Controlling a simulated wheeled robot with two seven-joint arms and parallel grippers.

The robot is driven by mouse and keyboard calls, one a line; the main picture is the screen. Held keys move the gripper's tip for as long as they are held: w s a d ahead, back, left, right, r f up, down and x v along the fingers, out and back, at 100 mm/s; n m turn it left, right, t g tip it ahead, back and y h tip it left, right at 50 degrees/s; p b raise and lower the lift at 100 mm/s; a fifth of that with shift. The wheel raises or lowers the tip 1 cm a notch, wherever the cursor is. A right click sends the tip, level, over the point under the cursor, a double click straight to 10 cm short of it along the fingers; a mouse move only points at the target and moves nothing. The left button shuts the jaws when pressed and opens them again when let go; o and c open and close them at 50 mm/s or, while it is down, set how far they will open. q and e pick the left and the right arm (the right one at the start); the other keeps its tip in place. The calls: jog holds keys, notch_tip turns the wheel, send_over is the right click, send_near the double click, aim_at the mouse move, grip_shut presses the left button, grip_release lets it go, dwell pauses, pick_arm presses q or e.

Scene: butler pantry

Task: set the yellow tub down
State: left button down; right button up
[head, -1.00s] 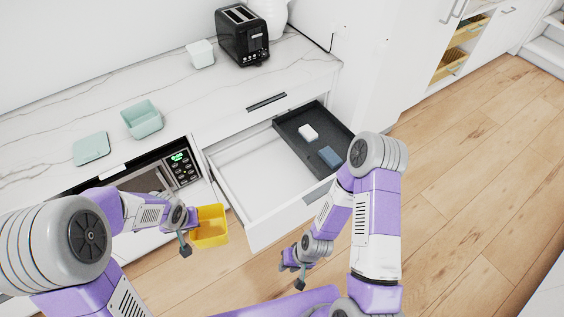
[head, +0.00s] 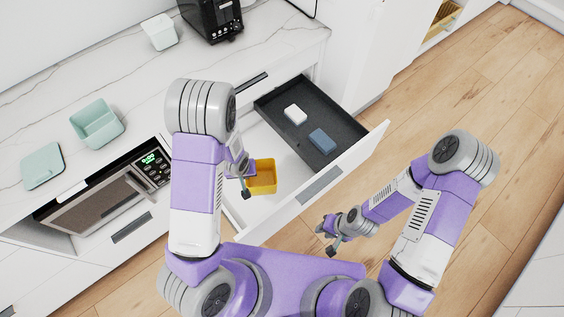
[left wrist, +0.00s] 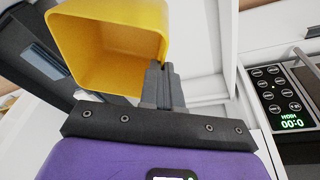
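The yellow tub (head: 263,177) is held by my left gripper (head: 246,184), which is shut on its side wall near the rim. In the head view the tub appears over the left part of the open drawer (head: 270,140); its height above the drawer floor is hard to judge. The left wrist view shows the tub (left wrist: 110,35) empty, with the left gripper's dark fingers (left wrist: 163,84) at its wall. My left arm hides part of the drawer. My right gripper (head: 329,237) is empty and open, in front of the drawer.
A dark tray (head: 345,163) in the drawer's right part holds a white block (head: 295,115) and a blue block (head: 322,140). A microwave (head: 100,200) is left of the drawer.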

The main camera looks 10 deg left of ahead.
pick_arm(q)
notch_tip(320, 180, down, 21)
jog(key=s+a+n+b, duration=0.2)
jog(key=b, duration=0.3)
jog(key=shift+s+a+r+y, duration=0.15)
jog(key=shift+a+y, duration=0.15)
jog(key=shift+a, duration=0.1)
jog(key=shift+f, duration=0.2)
jog(key=c, duration=1.4)
grip_release()
jog(key=shift+o, duration=0.2)
jog(key=shift+r, duration=0.15)
